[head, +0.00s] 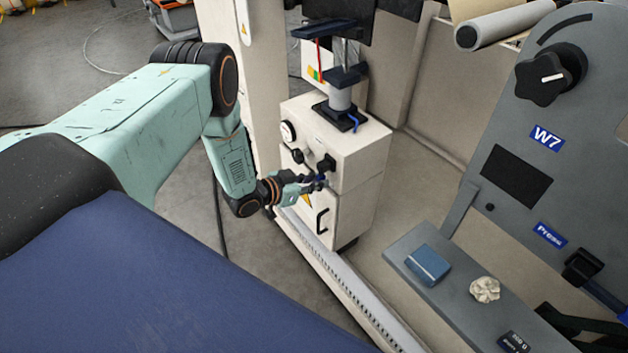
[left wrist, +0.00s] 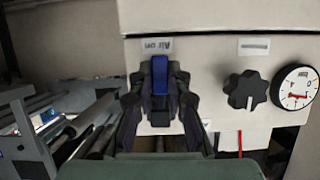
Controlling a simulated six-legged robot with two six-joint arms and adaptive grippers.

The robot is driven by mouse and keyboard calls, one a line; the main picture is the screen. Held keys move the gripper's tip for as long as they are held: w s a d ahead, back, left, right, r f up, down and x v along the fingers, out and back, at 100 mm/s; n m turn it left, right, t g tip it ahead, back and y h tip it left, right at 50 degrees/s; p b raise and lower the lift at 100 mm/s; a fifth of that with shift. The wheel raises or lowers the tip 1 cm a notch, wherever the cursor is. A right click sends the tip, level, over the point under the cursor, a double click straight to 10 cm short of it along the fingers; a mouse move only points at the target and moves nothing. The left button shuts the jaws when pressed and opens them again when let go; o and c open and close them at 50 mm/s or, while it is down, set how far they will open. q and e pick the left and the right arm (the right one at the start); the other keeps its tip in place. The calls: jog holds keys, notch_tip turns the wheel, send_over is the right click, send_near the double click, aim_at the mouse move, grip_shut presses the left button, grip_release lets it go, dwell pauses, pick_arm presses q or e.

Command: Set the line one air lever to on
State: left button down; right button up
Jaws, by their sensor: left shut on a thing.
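The blue air lever (left wrist: 160,75) is on the front of a cream cabinet, beside a label reading "Air on" (left wrist: 156,45), which appears inverted in the left wrist view. In that view the lever lies along the picture's vertical, its upper end near the label. My left gripper (left wrist: 160,92) is shut on the lever, one dark finger on each side. In the head view, my left gripper (head: 316,183) meets the cabinet front, and the fingers mostly hide the lever. My right gripper is not in view.
The cabinet (head: 362,155) also carries a black knob (left wrist: 246,91), a round gauge (left wrist: 295,87) and a black handle (head: 321,220). A grey W7 panel (head: 590,130) stands at right, with a blue block (head: 428,264) and crumpled paper (head: 485,289) on its shelf.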

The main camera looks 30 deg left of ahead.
pick_arm(q)
jog(key=shift+w+d+r, duration=0.15)
jog(key=shift+d, duration=0.05)
dwell(0.4)
jog(key=c, duration=1.3)
grip_release()
jog(key=shift+f, duration=0.2)
jog(key=shift+s+a, duration=0.15)
jog(key=shift+s, duration=0.05)
jog(key=v, duration=1.2)
jog(key=shift+w+r, duration=0.1)
